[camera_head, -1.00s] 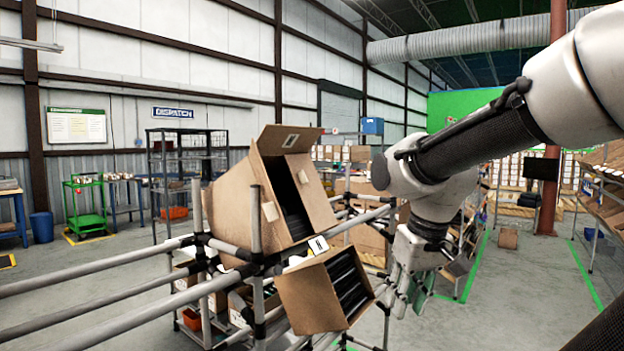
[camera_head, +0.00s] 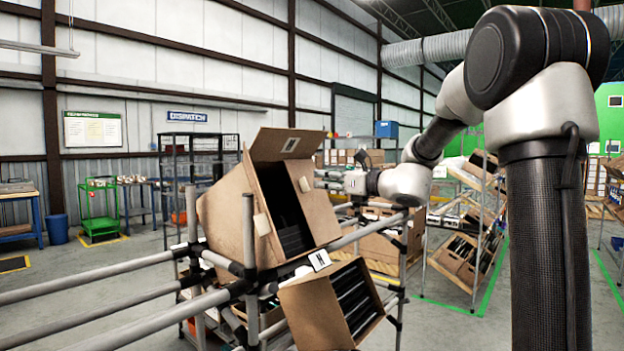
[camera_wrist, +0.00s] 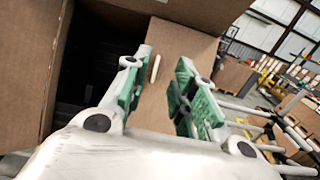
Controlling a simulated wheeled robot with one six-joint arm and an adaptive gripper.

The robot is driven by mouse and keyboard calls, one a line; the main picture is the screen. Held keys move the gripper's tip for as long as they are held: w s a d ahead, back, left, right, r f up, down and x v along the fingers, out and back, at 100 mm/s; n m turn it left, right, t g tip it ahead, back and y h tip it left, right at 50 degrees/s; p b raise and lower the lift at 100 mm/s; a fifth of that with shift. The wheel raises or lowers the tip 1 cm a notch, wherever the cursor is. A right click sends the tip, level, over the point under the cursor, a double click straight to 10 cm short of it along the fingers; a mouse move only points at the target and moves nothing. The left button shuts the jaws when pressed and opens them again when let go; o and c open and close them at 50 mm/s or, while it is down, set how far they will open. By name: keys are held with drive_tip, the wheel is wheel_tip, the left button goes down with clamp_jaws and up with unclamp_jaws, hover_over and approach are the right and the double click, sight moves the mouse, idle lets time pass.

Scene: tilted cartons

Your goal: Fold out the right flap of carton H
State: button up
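Carton H (camera_head: 228,212), a tilted brown box, sits on the upper level of the pipe rack with its dark opening facing right. Its top flap (camera_head: 268,146) stands up and bears a label. Its right flap (camera_head: 318,212) is a tan panel on the right of the opening, with a pale tab; it also shows in the wrist view (camera_wrist: 178,62). My gripper (camera_wrist: 158,68) is open, its green-padded fingers apart. The flap shows between and behind the fingers; I cannot tell whether they touch it. In the head view the fingertips are not clearly distinguishable beside the carton's right side.
A second tilted carton (camera_head: 312,312) with dark contents sits just below. Grey rack pipes (camera_head: 110,272) run left and in front. A labelled plate (camera_head: 319,260) is on the rack between the cartons. More shelves with cartons (camera_head: 468,258) stand at the right.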

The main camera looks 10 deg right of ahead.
sight(308, 186)
drive_tip(key=x, duration=0.6)
drive_tip(key=shift+w+a, duration=0.15)
drive_tip(key=shift+a, duration=0.1)
clamp_jaws()
